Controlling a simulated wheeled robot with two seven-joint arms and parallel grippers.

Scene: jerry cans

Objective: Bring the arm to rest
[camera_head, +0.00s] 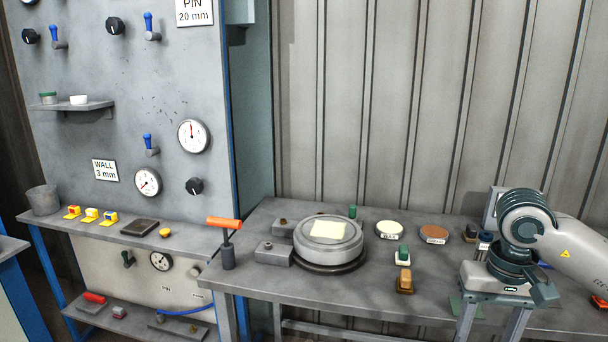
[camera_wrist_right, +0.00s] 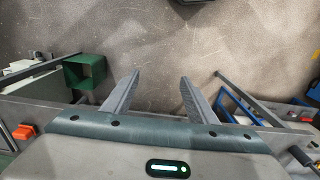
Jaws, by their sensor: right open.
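My right arm (camera_head: 575,250) comes in from the right edge in the head view. Its gripper (camera_head: 490,325) points down at the front right of the workbench, with its fingers running towards the bottom edge of the picture. In the right wrist view the two fingers (camera_wrist_right: 158,77) are spread apart, with nothing between them but the floor behind. My left gripper is not in view.
The workbench (camera_head: 270,285) carries a round grey drum (camera_head: 329,240), small blocks and round labelled discs. An orange-handled tool (camera_head: 227,240) stands at its left. A gauge panel (camera_head: 100,130) rises at left. The wrist view shows a green square tube (camera_wrist_right: 85,71) left of the fingers.

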